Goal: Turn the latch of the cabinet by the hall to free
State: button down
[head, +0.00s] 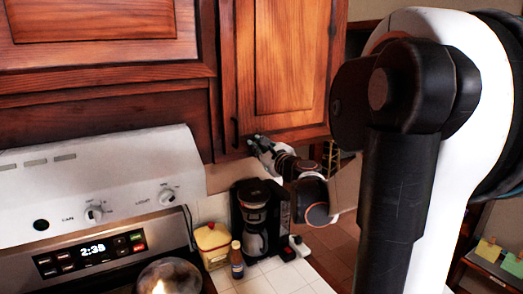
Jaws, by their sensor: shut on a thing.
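The cabinet (284,55) by the hall is a reddish-brown wood wall cabinet at upper centre, with its door closed. A dark vertical handle (236,132) sits at the door's lower left. My gripper (254,142) is at the door's lower edge, just right of that handle. Its fingers are shut on the small latch there. The latch itself is hidden by the fingers, so I cannot tell which way it is turned.
A black coffee maker (256,215) stands on the white tiled counter below my gripper. The white range hood (95,185) is at left, above the stove (95,250). My arm blocks much of the right side.

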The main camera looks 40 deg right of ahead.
jog(key=n+b, duration=0.1)
jog(key=n, duration=0.1)
jog(key=a+f+n+b, duration=0.1)
jog(key=n, duration=0.1)
jog(key=a+f+n+b, duration=0.1)
jog(key=n, duration=0.1)
jog(key=shift+w+n, duration=0.2)
jog(key=shift+n, duration=0.1)
jog(key=shift+w+a+f+n+b, duration=0.1)
jog(key=shift+f+n+b, duration=0.35)
jog(key=shift+n, duration=0.6)
jog(key=shift+s+a+f+n+b, duration=0.15)
jog(key=shift+f+n+b, duration=0.15)
jog(key=shift+n+b, duration=0.55)
jog(key=shift+w+a+f+n+b, duration=0.15)
jog(key=shift+f+n+b, duration=0.15)
jog(key=shift+n, duration=1)
jog(key=shift+f, duration=0.1)
jog(key=c, duration=1.6)
grip_release()
